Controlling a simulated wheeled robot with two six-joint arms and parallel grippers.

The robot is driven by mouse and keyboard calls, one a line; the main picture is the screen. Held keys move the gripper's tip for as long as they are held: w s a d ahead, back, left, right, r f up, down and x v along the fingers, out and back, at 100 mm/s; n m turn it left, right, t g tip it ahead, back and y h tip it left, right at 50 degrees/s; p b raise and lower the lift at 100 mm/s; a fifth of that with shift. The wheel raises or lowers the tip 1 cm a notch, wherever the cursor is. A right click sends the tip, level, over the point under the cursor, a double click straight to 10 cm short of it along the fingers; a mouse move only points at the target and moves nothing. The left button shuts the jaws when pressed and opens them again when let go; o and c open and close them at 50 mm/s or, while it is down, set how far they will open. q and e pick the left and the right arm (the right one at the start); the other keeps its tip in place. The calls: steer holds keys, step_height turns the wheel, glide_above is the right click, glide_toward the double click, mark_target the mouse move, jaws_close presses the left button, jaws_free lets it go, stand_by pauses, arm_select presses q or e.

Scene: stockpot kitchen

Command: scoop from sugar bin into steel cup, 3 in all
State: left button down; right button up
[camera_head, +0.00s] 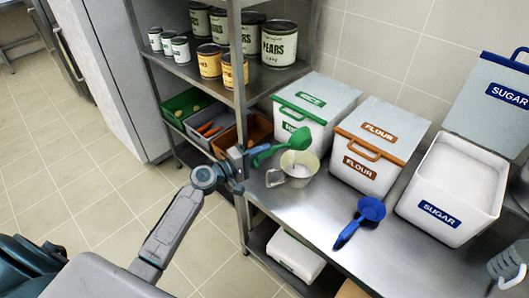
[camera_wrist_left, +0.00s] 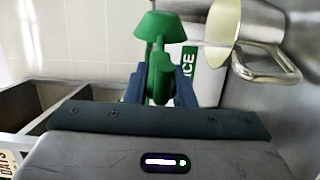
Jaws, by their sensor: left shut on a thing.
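My left gripper (camera_head: 238,165) is shut on the handle of a green scoop (camera_head: 300,137); the scoop also shows in the left wrist view (camera_wrist_left: 158,85). The scoop's bowl is at the far side of a pale metal cup (camera_head: 297,174), close to its rim; I cannot tell what is in the bowl. The cup stands upright on the counter, its handle toward my left arm, with something pale inside. The sugar bin (camera_head: 442,213) stands open at the right, full of white sugar (camera_head: 462,167). My right gripper is not clearly seen.
The sugar lid (camera_head: 485,118) leans behind its bin. Closed flour (camera_head: 369,172) and rice (camera_head: 297,127) bins stand behind the cup. A blue scoop (camera_head: 368,209) lies on the counter before the flour bin. A shelf post (camera_head: 238,80) rises beside my left gripper.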

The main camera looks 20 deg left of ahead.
arm_select(q)
steer(key=shift+w+a+f+n+p, duration=0.2)
steer(key=shift+a+n, duration=0.1)
steer(key=shift+n, duration=0.55)
steer(key=shift+w+a+f+n+p, duration=0.15)
steer(key=shift+w+a+n, duration=0.1)
steer(key=shift+n, duration=0.6)
steer(key=shift+s+r, duration=0.1)
steer(key=shift+r, duration=0.05)
steer(key=m, duration=0.1)
steer(key=d+m, duration=0.1)
steer(key=shift+s+r+m, duration=0.15)
steer(key=shift+s+m, duration=0.15)
steer(key=shift+m, duration=0.1)
steer(key=m, duration=0.1)
steer(key=d+r+m, duration=0.1)
steer(key=m, duration=0.1)
steer(key=shift+s, duration=0.35)
steer(key=shift+s+d+r+m, duration=0.4)
steer(key=shift+d+r+m, duration=0.2)
steer(key=shift+m, duration=1.95)
steer(key=shift+s+d+r+m, duration=0.4)
steer(key=shift+d+r+m, duration=0.25)
steer(key=shift+m, duration=1.95)
steer(key=shift+s+d+r+m, duration=0.45)
steer(key=shift+r+m, duration=0.3)
steer(key=shift+m, duration=1.8)
